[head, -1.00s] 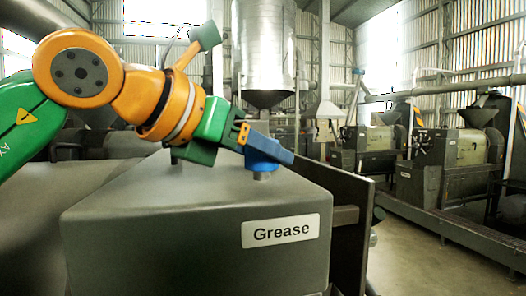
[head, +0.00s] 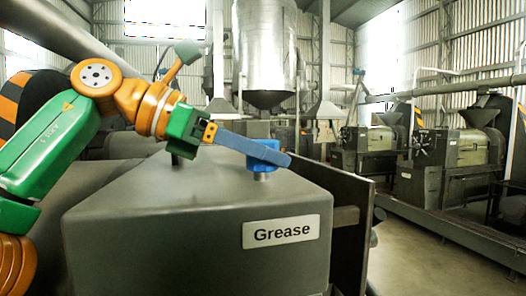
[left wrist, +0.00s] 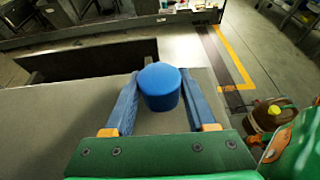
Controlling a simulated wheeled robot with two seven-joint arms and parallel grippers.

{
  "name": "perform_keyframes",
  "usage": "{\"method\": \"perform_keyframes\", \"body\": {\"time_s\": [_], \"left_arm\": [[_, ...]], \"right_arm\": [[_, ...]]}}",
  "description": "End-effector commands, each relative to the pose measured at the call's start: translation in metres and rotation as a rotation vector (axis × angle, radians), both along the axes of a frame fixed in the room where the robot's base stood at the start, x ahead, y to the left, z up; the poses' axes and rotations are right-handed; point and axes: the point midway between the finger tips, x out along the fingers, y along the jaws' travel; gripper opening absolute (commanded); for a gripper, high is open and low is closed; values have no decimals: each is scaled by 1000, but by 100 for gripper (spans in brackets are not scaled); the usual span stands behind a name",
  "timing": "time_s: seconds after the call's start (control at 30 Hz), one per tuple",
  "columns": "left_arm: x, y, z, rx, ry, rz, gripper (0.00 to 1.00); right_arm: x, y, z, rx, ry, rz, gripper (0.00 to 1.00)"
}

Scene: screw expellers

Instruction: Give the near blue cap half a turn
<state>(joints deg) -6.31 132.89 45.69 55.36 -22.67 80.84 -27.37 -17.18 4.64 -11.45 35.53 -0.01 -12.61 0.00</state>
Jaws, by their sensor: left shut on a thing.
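A round blue cap (head: 262,163) sits on a short metal stem on top of the grey box labelled "Grease" (head: 190,220), near its back right. My left gripper (head: 272,156), with long blue fingers, reaches in level from the left. The cap also shows in the left wrist view (left wrist: 160,88), between the ends of the two fingers. The gripper is shut on the cap, one finger on each side. The near finger hides part of the cap in the head view. No second blue cap is clear, and my right gripper is not in view.
An upright dark plate (head: 352,230) stands just right of the box. A brown jug with a yellow cap (left wrist: 275,110) is on the floor in the left wrist view. Screw expeller machines (head: 462,160) stand at the right, with open floor before them.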

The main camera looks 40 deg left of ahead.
Motion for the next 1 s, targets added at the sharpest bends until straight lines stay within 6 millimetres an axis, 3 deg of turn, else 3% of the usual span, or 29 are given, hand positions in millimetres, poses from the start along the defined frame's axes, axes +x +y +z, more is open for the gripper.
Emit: {"method": "perform_keyframes", "body": {"time_s": [0.47,0.5,0.6,1.0], "left_arm": [[0,0,1,0,-3,-12,1],[0,0,1,0,-3,-12,64],[0,0,1,0,-2,-12,86],[-9,9,7,-1,-3,-9,86]], "right_arm": [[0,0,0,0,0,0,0],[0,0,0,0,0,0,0],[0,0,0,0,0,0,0],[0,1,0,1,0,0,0]]}}
